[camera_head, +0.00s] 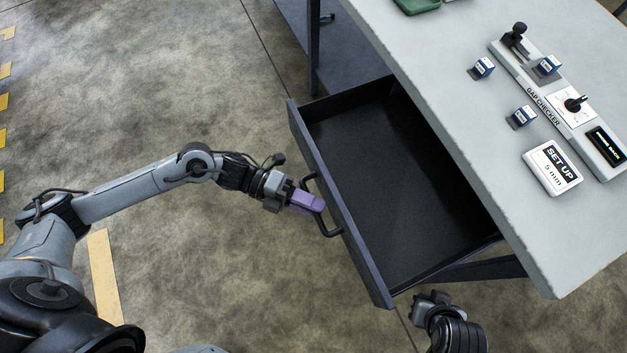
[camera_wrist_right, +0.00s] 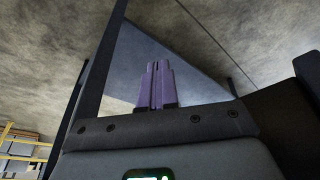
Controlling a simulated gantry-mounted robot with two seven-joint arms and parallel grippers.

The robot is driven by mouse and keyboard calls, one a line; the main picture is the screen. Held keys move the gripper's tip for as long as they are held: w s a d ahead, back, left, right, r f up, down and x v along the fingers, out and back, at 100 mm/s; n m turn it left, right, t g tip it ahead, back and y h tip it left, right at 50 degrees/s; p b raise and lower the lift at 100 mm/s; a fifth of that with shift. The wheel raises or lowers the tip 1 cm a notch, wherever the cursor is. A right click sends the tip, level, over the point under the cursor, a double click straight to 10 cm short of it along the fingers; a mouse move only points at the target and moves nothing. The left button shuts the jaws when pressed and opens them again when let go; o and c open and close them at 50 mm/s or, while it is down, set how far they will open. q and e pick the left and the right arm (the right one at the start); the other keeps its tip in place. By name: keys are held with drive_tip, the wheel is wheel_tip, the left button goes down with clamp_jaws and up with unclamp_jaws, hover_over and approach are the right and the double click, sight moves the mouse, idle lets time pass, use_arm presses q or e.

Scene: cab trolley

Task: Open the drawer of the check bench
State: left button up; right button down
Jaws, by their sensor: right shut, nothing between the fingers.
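The check bench (camera_head: 545,245) has a light grey top at the right of the head view. Its dark drawer (camera_head: 390,190) is pulled well out towards the left and is empty inside. A black bar handle (camera_head: 330,232) is on the drawer's front panel. My left gripper (camera_head: 308,201) has its purple fingers at the handle, overlapping the bar; the picture does not show whether they are closed around it. My right gripper (camera_head: 432,300) is below the drawer's near corner, partly seen. In the right wrist view its purple fingers (camera_wrist_right: 157,85) are together and empty.
On the bench top are a gap checker (camera_head: 545,85), several small blue-and-white blocks (camera_head: 482,68) and a set-up card (camera_head: 552,167). A green item (camera_head: 417,5) lies at the far edge. Bench legs (camera_head: 313,45) stand behind the drawer. Floor to the left is clear.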

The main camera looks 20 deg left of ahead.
use_arm(q)
drive_tip(key=a+r+p, duration=0.1)
drive_tip(key=a, duration=0.9)
drive_tip(key=shift+s+r+p, duration=0.15)
drive_tip(key=shift+s+p, duration=0.2)
drive_tip(key=shift+p, duration=0.05)
